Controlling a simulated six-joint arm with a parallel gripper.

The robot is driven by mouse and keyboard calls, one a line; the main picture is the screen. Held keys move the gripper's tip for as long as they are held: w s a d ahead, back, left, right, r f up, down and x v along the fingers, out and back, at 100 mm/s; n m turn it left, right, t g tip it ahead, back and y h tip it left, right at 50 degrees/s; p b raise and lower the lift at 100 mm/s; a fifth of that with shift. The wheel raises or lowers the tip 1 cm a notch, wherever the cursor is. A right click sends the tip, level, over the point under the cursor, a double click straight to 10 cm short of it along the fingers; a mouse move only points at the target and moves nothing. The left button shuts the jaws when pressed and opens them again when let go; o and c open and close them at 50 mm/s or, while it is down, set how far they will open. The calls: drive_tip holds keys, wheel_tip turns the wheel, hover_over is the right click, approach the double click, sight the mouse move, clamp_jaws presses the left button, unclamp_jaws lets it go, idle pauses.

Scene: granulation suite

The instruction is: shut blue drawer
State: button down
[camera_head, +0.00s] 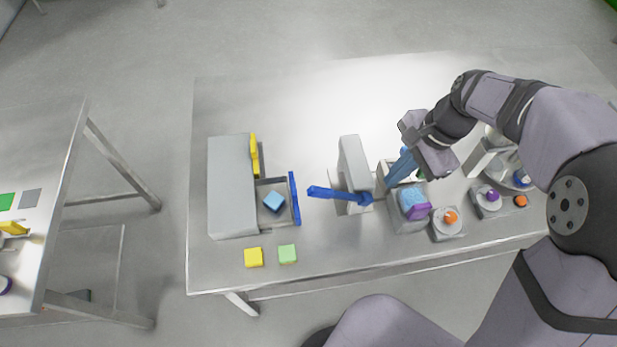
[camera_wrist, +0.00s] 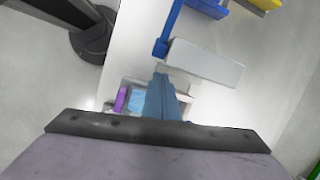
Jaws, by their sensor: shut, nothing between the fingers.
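The blue drawer (camera_head: 295,198) is pulled out of the right side of a grey cabinet (camera_head: 230,185), and a blue cube (camera_head: 273,202) lies inside it. Part of its blue front also shows at the top of the wrist view (camera_wrist: 208,6). My gripper (camera_head: 392,180) is shut and empty, with blue fingers pointing down. It is well to the right of the drawer, over the small containers, and a grey block with a blue lever stands between them. In the wrist view the shut fingers (camera_wrist: 161,80) point toward that block.
The grey block (camera_head: 355,163) carries a blue lever (camera_head: 335,193) reaching left toward the drawer. A yellow drawer front (camera_head: 254,155) is above the blue drawer. Yellow (camera_head: 254,257) and green (camera_head: 288,254) blocks lie below it. A container with blue and purple items (camera_head: 408,219) is near my gripper.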

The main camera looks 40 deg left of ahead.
drive_tip(key=s+a+m+g, duration=0.1)
drive_tip(key=s+a+m, duration=0.1)
drive_tip(key=a, duration=1)
drive_tip(key=s+a+f+p, duration=0.4)
drive_tip(key=s+a+f, duration=0.1)
drive_tip(key=f, duration=0.3)
drive_tip(key=shift+s+a+f+y+p, duration=0.2)
drive_tip(key=shift+s+f+y+p, duration=0.1)
drive_tip(key=shift+s+f+y, duration=0.1)
drive_tip(key=s+a+p, duration=0.1)
drive_tip(key=s+a, duration=0.5)
drive_tip(key=s, duration=0.1)
drive_tip(key=shift+a, duration=0.4)
drive_tip(key=shift+r, duration=0.1)
